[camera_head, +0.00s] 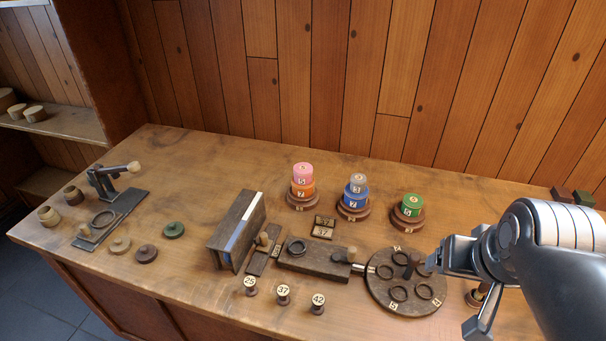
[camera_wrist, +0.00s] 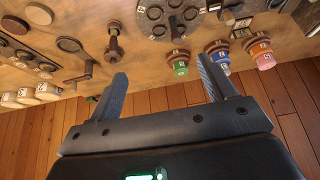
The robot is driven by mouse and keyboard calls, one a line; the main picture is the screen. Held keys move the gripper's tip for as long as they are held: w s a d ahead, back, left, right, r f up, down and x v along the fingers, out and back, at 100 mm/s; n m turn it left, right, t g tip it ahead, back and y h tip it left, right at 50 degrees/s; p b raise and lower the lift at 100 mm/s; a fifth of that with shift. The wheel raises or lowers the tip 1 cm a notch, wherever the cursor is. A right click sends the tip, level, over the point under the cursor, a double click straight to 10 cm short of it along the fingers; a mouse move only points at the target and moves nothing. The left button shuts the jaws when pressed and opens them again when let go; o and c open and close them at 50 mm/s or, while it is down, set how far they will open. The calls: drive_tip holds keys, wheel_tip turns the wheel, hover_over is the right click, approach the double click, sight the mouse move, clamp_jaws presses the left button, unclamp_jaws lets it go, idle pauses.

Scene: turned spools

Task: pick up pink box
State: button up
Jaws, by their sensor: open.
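The pink box (camera_head: 302,173) is a short round pink piece with a number label. It sits on top of an orange piece (camera_head: 302,188), which stands on a round wooden base (camera_head: 303,204) at the back middle of the bench. In the wrist view the pink box (camera_wrist: 266,62) shows at the upper right, beyond the right finger. My gripper (camera_head: 454,296) is open and empty at the right front, well to the right of the pink box and apart from it. Both fingers also show spread in the wrist view (camera_wrist: 162,72).
Stacks with a blue piece (camera_head: 355,197) and a green piece (camera_head: 410,206) stand right of the pink stack. A round dark tray (camera_head: 407,310) with rings lies near my gripper. An upright dark board (camera_head: 233,235) stands left. Numbered spools (camera_head: 283,294) line the front. A plank wall rises behind.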

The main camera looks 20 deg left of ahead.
drive_tip(key=w+a+r+n, duration=0.1)
drive_tip(key=w+a+r, duration=0.15)
drive_tip(key=w, duration=0.25)
drive_tip(key=w+a+r, duration=0.1)
drive_tip(key=w+a, duration=0.2)
drive_tip(key=w, duration=0.3)
drive_tip(key=n+g+y, duration=0.1)
drive_tip(key=n, duration=0.2)
approach(303, 169)
drive_tip(key=w, duration=0.1)
drive_tip(key=x, duration=0.5)
drive_tip(key=shift+s+a+f, duration=0.15)
drive_tip(key=shift+a+f, duration=0.05)
drive_tip(key=shift+a, duration=0.1)
drive_tip(key=x, duration=0.5)
drive_tip(key=shift+s+d+f, duration=0.15)
drive_tip(key=shift+d+f, duration=0.1)
drive_tip(key=shift+f, duration=0.05)
drive_tip(key=shift+c, duration=0.6)
drive_tip(key=c, duration=0.9)
